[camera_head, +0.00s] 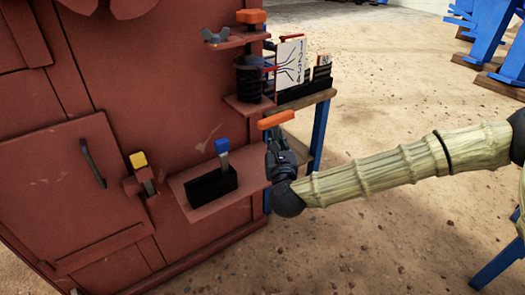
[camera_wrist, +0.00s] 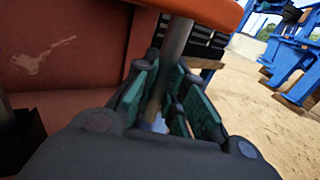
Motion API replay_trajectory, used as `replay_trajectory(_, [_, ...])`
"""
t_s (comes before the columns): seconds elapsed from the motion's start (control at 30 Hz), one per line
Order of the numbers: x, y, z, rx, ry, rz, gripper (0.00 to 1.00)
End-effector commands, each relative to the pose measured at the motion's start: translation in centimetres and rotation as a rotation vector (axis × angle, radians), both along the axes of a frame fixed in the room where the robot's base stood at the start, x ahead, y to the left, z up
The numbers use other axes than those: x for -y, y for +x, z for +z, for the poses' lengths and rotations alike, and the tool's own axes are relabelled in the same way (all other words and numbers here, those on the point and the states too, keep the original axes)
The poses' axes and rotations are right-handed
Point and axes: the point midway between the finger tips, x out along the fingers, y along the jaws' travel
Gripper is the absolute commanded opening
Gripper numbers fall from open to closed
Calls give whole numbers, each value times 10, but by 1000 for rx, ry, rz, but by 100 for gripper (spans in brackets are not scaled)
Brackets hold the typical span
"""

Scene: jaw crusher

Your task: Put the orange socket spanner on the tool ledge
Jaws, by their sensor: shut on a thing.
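The orange socket spanner (camera_head: 276,120) is in my gripper (camera_head: 278,148), its orange handle above the fingers. In the wrist view its handle (camera_wrist: 215,10) crosses the top, and its grey shaft (camera_wrist: 175,42) runs down between the green-padded fingers (camera_wrist: 166,100). A red ledge (camera_head: 249,180), which looks like the tool ledge, juts from the red machine wall. My gripper is at the right of this ledge and higher in the picture. The ledge carries a black block (camera_head: 211,185) with a blue-topped tool (camera_head: 222,150) standing at it.
A yellow-topped latch (camera_head: 139,162) is left of the ledge. Above are red brackets with a dark spring (camera_head: 249,80) and an orange-topped bolt (camera_head: 251,16). A blue-legged table (camera_head: 322,98) with a white card (camera_head: 290,62) stands behind my gripper.

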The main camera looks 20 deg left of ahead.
Motion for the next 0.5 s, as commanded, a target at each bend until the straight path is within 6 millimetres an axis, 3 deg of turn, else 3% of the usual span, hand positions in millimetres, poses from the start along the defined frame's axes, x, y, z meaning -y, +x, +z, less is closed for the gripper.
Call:
replay_trajectory(0.3, [-50, 38, 0, 3, 0, 0, 0])
replay_trajectory(0.5, [-48, 37, -27, 2, 1, 0, 0])
